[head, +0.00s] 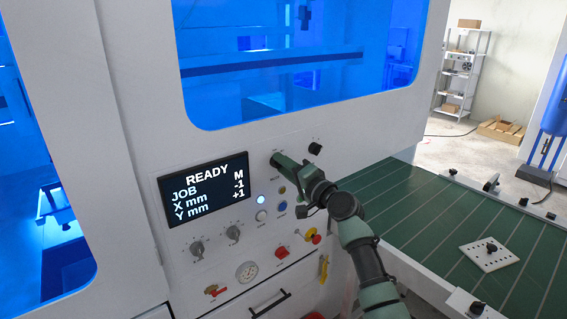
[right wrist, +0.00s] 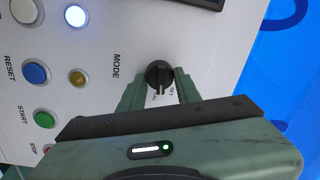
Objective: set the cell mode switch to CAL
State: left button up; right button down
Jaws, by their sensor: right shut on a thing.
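The mode switch (right wrist: 158,72) is a round black knob beside the word MODE on the white panel, seen in the right wrist view. My right gripper (right wrist: 158,86) has its green fingers on either side of the knob and is shut on it. Small print below the knob is partly covered by the gripper, and I cannot read the set position. In the head view my right gripper (head: 277,160) is at the panel and hides the switch. The display (head: 205,188) reads READY, M, JOB, X mm -1, Y mm +1. My left gripper is not in view.
Around my right gripper are a blue button (right wrist: 36,72), a green button (right wrist: 44,119), and a lit white lamp (right wrist: 76,16). Another black knob (head: 315,148) is just right of it. A green slatted bed (head: 420,215) with a white plate (head: 488,255) lies to the right.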

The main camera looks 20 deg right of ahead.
jog(key=shift+m+p, duration=0.35)
jog(key=shift+m, duration=0.55)
jog(key=c, duration=1)
grip_release()
jog(key=shift+f, duration=0.1)
jog(key=b+v, duration=0.1)
jog(key=v, duration=0.6)
jog(key=shift+s+b, duration=0.4)
